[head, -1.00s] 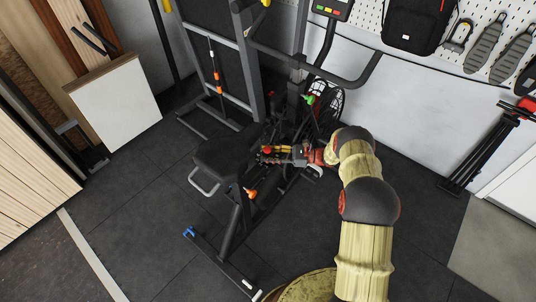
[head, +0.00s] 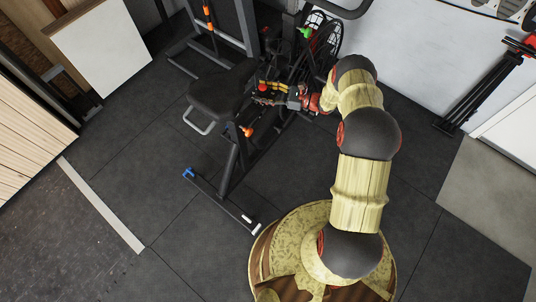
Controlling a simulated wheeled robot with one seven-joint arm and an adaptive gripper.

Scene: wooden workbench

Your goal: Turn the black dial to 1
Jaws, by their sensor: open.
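My gripper (head: 266,94) is at the end of my arm, beside the middle of a dark exercise machine (head: 232,165). It points left, just right of the machine's black seat (head: 222,92). It is small in the head view, but its jaws are open. I cannot make out the black dial or its numbers among the dark machine parts around the gripper. I cannot tell whether the gripper touches anything.
An orange knob (head: 246,131) sits on the machine's frame below the gripper. A spoked wheel (head: 325,35) stands behind. A white panel (head: 106,42) leans at the left; a black and red tripod (head: 482,85) stands at the right. The dark floor at lower left is clear.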

